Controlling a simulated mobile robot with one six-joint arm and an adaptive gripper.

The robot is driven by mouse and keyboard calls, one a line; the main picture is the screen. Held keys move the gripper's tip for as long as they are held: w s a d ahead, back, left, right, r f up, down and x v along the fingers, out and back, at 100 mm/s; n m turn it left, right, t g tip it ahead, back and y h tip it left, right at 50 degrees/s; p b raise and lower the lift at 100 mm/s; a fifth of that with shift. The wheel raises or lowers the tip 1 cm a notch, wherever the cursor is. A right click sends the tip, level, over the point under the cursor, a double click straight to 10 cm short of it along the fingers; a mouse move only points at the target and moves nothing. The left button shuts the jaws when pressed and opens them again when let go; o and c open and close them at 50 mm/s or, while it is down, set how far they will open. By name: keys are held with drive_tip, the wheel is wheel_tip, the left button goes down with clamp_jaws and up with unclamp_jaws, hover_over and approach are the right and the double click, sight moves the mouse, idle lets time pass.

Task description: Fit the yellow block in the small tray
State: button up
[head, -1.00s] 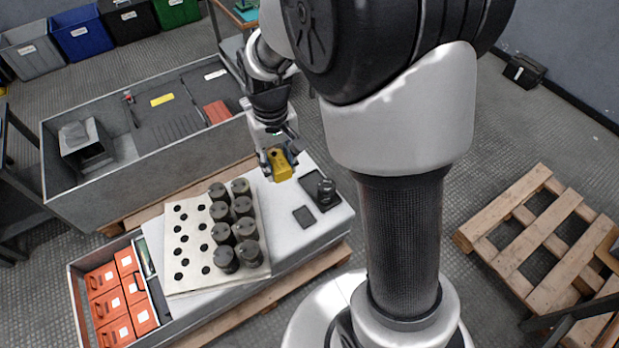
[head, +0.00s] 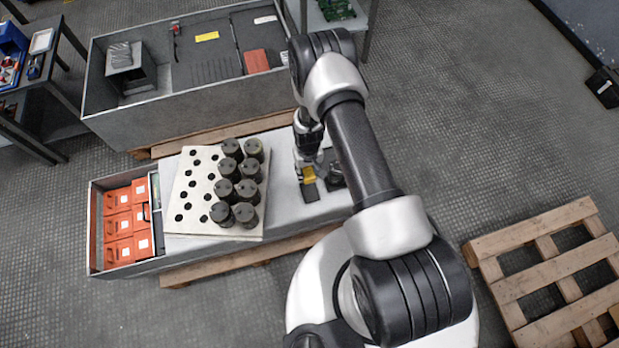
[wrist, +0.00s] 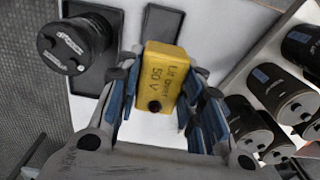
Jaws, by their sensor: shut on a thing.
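My gripper (wrist: 160,105) is shut on the yellow block (wrist: 162,78), with blue-padded fingers on both sides. The block bears dark lettering reading "50 V" and has a dark round spot near its lower end. The block also shows in the head view (head: 309,174), partly hidden by my gripper. The small tray (head: 310,193) is a dark shallow square on the pale bench top, just in front of the block. In the wrist view the small tray (wrist: 163,22) appears just beyond the block's upper end. The block is apart from it; its exact height cannot be told.
A dark cylinder (wrist: 72,42) stands on a larger dark tray (wrist: 95,76) beside the small tray. Several dark cylinders (head: 235,185) stand in the perforated board (head: 178,216) to the left. A bin of orange boxes (head: 118,222) is farther left. A grey walled bench (head: 195,105) lies behind.

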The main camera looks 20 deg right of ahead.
drive_tip(key=f, duration=0.1)
drive_tip(key=s+f, duration=0.1)
drive_tip(key=f, duration=0.1)
drive_tip(key=shift+s+f, duration=0.3)
drive_tip(key=shift+f+b, duration=1.85)
drive_tip(key=shift+f, duration=0.95)
drive_tip(key=shift+f, duration=0.65)
drive_tip(key=o, duration=1.3)
wheel_tip(320, 180, up, 12)
drive_tip(key=shift+s, duration=0.1)
